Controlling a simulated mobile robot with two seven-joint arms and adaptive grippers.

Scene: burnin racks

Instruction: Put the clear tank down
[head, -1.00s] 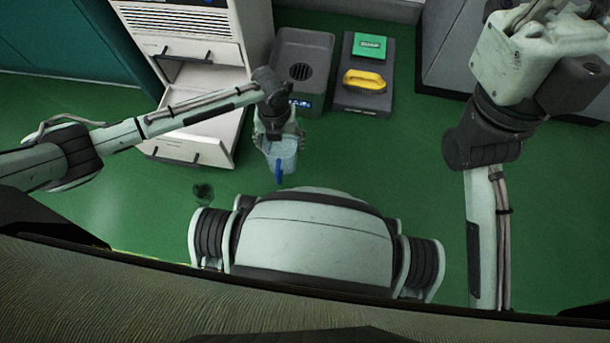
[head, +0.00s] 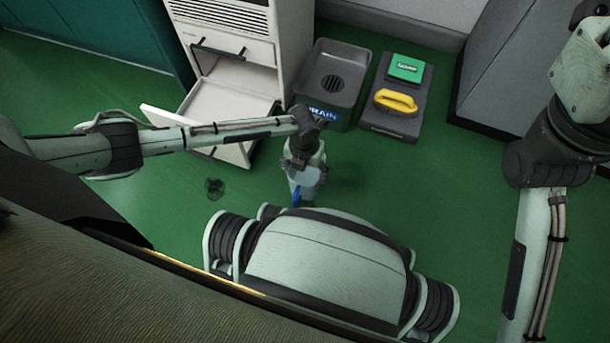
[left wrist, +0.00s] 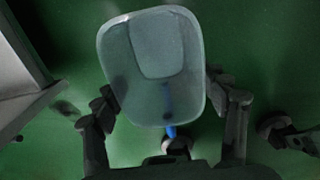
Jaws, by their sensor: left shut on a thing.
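The clear tank (head: 307,182) is a pale, see-through container with a blue part at its lower end in the head view. My left gripper (head: 303,163) is shut on it and holds it above the green floor, in front of my base. In the left wrist view the tank (left wrist: 155,65) lies between the two fingers of the left gripper (left wrist: 165,110), and the blue part shows below it. My right arm is at the right of the head view; its gripper is out of the picture.
A white cabinet (head: 252,52) has an open drawer or flap (head: 232,98). A dark basin marked DRAIN (head: 331,83) stands beside it. A small dark patch (head: 214,187) lies on the floor.

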